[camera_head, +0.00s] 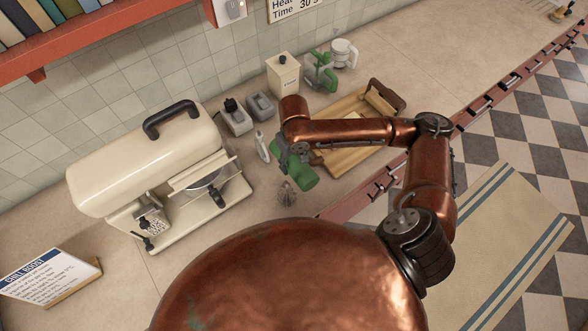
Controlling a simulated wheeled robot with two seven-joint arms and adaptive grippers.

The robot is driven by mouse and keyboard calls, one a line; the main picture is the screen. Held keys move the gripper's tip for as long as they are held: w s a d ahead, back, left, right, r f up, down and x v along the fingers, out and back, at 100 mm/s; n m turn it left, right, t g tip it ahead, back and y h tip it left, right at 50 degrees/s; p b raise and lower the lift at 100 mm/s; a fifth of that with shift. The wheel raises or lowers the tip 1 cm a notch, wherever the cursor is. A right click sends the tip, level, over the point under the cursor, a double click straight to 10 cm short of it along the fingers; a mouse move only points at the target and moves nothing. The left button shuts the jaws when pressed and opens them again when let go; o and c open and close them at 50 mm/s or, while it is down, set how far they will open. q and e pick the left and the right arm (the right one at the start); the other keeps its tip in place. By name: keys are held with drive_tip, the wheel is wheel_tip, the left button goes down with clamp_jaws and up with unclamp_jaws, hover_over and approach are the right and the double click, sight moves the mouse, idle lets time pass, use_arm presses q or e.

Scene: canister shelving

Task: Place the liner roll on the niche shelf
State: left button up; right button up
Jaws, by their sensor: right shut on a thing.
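My right gripper (290,155) is at the end of the copper arm reaching in from the right. The fingers are dark and partly hidden by the wrist and the roll. My left gripper is out of view. No niche shelf is clearly recognisable; a red shelf (95,45) with books runs along the wall at the upper left.
A cream appliance (150,155) with a black handle stands left of the roll.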

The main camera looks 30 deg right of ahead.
drive_tip(key=f, duration=0.1)
drive_tip(key=s+f, duration=0.1)
drive_tip(key=shift+s+f, duration=0.2)
drive_tip(key=shift+f, duration=0.15)
drive_tip(key=f, duration=0.2)
drive_tip(key=shift+w+f, duration=0.3)
drive_tip(key=shift+w, duration=0.1)
drive_tip(key=shift+s+r, duration=0.1)
drive_tip(key=shift+s, duration=0.2)
drive_tip(key=o, duration=0.8)
drive_tip(key=shift+w, duration=0.1)
drive_tip(key=shift+o, duration=0.9)
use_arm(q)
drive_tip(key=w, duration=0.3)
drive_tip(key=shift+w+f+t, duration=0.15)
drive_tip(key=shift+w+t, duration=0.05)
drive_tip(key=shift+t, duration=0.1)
